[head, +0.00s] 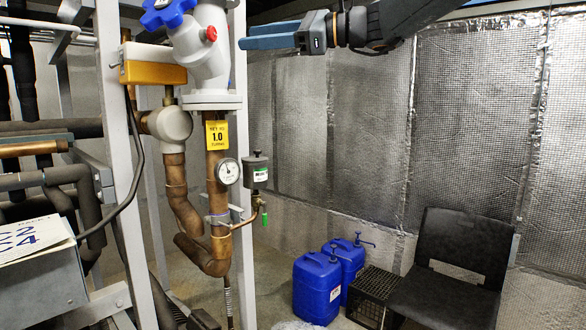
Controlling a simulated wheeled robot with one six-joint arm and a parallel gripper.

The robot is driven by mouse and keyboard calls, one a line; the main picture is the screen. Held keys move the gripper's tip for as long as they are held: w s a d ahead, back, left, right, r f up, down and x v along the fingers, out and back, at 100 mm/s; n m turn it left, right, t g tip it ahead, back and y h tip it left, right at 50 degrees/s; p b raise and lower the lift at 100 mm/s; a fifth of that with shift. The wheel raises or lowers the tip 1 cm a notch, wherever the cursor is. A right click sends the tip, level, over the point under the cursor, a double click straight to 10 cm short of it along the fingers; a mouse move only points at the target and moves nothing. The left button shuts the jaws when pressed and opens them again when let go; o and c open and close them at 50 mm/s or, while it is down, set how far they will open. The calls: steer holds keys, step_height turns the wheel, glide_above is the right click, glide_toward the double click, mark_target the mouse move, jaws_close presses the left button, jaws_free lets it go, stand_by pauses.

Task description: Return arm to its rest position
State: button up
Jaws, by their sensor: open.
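My gripper (272,37) is at the top middle of the head view, with blue fingers pointing left toward the white valve body (205,50). In the picture its fingertips are close to the white upright beside the valve; the true gap in depth is hard to tell. The gripper is open, and I see nothing between its fingers. My dark arm reaches in from the upper right. The valve has a blue handwheel (167,11) and a red cap (211,33).
Copper pipes with a pressure gauge (228,171) and a yellow tag (217,135) run below the valve. Blue canisters (317,288), a black crate (370,290) and a black chair (455,265) stand on the floor at right. Foil-covered wall (350,130) lies behind. Air right of the pipes looks free.

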steer(key=s+d+f+n+h, duration=0.1)
steer(key=d+f+h, duration=0.25)
steer(key=f, duration=0.85)
steer(key=s+d+f+n+h, duration=0.1)
steer(key=d+f+h, duration=0.25)
steer(key=f, duration=0.85)
steer(key=s+d+f+h, duration=0.15)
steer(key=d+f, duration=0.25)
steer(key=f, duration=0.8)
steer(key=s+d+f+n+g+h, duration=0.1)
steer(key=s+d+f+n+h, duration=0.3)
steer(key=s+d+f+n, duration=0.2)
steer(key=s+d+f+n+g+h, duration=0.1)
steer(key=s+d+f+n+h, duration=0.3)
steer(key=s+d+f, duration=0.7)
steer(key=s+f+n, duration=0.1)
steer(key=s+f, duration=0.2)
steer(key=f, duration=0.4)
steer(key=shift+d+n+g+h, duration=0.25)
steer(key=shift+n+g+h, duration=0.1)
steer(key=shift+n+g, duration=0.05)
steer(key=shift+s+f, duration=0.1)
